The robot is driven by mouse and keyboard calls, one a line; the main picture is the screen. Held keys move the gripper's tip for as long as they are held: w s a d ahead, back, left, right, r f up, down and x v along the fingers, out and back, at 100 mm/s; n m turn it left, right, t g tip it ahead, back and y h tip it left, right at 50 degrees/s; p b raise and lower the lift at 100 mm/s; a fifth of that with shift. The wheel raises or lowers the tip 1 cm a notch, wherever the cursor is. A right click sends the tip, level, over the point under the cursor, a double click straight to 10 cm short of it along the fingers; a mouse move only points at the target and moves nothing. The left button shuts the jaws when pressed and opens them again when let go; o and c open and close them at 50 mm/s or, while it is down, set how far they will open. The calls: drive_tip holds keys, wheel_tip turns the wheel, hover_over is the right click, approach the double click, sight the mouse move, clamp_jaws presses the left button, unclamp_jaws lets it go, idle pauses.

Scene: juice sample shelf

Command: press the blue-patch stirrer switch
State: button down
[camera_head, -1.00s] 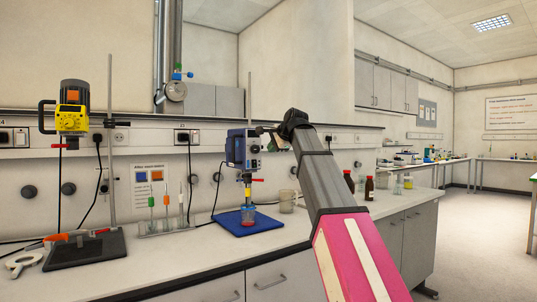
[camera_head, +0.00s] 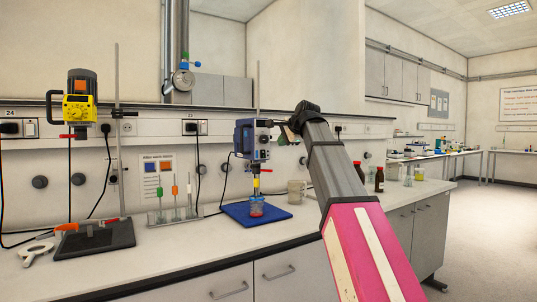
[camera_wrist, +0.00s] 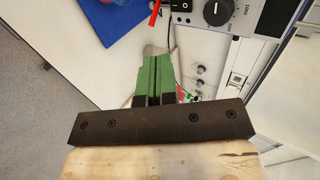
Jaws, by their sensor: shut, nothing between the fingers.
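The blue stirrer (camera_head: 253,139) is clamped to a thin upright rod above the blue base plate (camera_head: 280,216). A small beaker with red liquid (camera_head: 257,206) stands under it. The wrist view shows part of the stirrer's panel (camera_wrist: 249,12), with a black rocker switch (camera_wrist: 181,6) and a round knob (camera_wrist: 216,11). My gripper (camera_wrist: 155,63) has green fingers, closed together with nothing between them. In the head view it is just right of the stirrer, partly hidden by my wrist. The fingertips look short of the switch. I cannot make out a blue patch on the stirrer.
A yellow stirrer (camera_head: 80,100) with an orange patch hangs at the left over a dark plate (camera_head: 120,236). A tube rack (camera_head: 170,215) and a glass mug (camera_head: 297,191) flank the blue base. Brown bottles (camera_head: 379,179) stand to the right. A red lever (camera_wrist: 155,14) is near the switch.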

sight(263, 154)
drive_tip(key=shift+w+a+r+x, duration=0.15)
drive_tip(key=shift+r+x, duration=0.1)
drive_tip(key=shift+x, duration=2)
drive_tip(key=shift+w+a+r+x, duration=0.15)
drive_tip(key=shift+r+x, duration=0.1)
drive_tip(key=shift+x, duration=2)
drive_tip(key=shift+w+r+x, duration=0.1)
drive_tip(key=shift+r+x, duration=0.15)
drive_tip(key=shift+x, duration=2)
drive_tip(key=shift+w+a+f, duration=0.1)
drive_tip(key=shift+w, duration=0.15)
drive_tip(key=shift+r, duration=0.85)
